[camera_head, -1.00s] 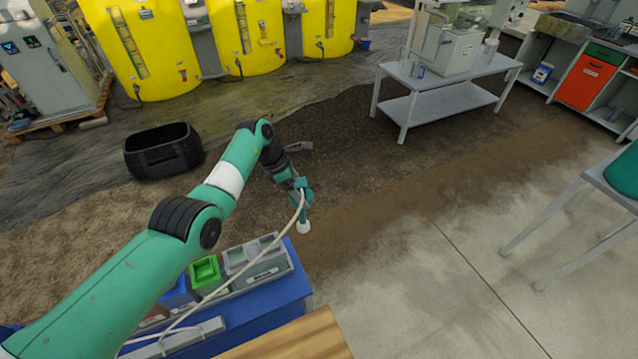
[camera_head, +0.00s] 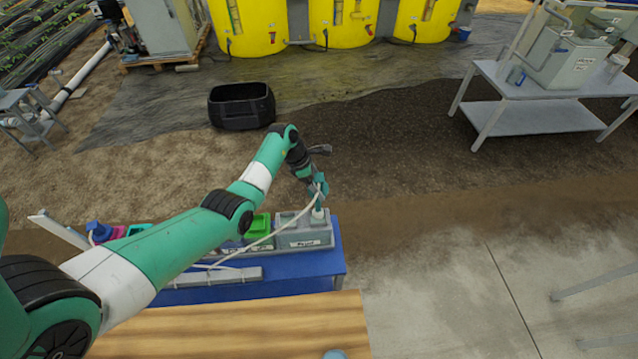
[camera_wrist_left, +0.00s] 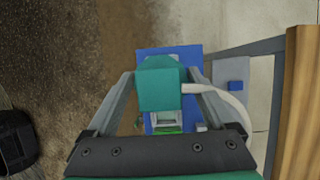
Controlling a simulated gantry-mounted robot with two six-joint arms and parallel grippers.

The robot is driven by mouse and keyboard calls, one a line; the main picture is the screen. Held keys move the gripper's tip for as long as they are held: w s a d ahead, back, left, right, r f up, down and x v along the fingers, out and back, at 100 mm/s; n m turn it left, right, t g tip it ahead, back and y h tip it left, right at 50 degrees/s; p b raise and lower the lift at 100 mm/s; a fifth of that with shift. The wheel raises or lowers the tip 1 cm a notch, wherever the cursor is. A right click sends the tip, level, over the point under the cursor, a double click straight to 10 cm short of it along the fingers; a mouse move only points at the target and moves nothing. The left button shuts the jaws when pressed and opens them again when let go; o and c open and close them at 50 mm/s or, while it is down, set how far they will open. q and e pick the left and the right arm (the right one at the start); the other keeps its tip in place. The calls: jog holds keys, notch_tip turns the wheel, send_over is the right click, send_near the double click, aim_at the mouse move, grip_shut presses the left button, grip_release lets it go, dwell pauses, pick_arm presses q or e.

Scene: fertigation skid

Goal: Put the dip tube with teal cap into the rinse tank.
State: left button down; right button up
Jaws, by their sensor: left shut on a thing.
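The dip tube with teal cap (camera_head: 318,211) hangs roughly upright from my left gripper (camera_head: 319,187), which is shut on its cap. A white hose runs from the cap back to the left. In the left wrist view the teal cap (camera_wrist_left: 158,90) sits between the two fingers (camera_wrist_left: 160,95). A grey tank (camera_head: 304,238) with a white label, too small to read surely, stands at the right end of the blue bench. It looks like the rinse tank. The tube's pale lower end is at this tank's top; I cannot tell whether it is inside. My right gripper is not in view.
A green bin (camera_head: 259,226) stands left of the grey tank on the blue bench (camera_head: 325,266). A wooden top (camera_head: 240,325) lies in front. A black crate (camera_head: 241,106) is on the ground behind. Open ground lies right of the bench.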

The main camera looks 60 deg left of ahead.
aim_at(318, 210)
pick_arm(q)
notch_tip(318, 210, down, 16)
jog(key=b, duration=1.2)
jog(key=shift+r, duration=0.1)
grip_release()
jog(key=p+v, duration=0.7)
jog(key=v, duration=0.4)
jog(key=shift+r+p, duration=0.25)
jog(key=shift+p, duration=0.05)
jog(key=shift+s+a, duration=0.1)
jog(key=shift+s, duration=0.05)
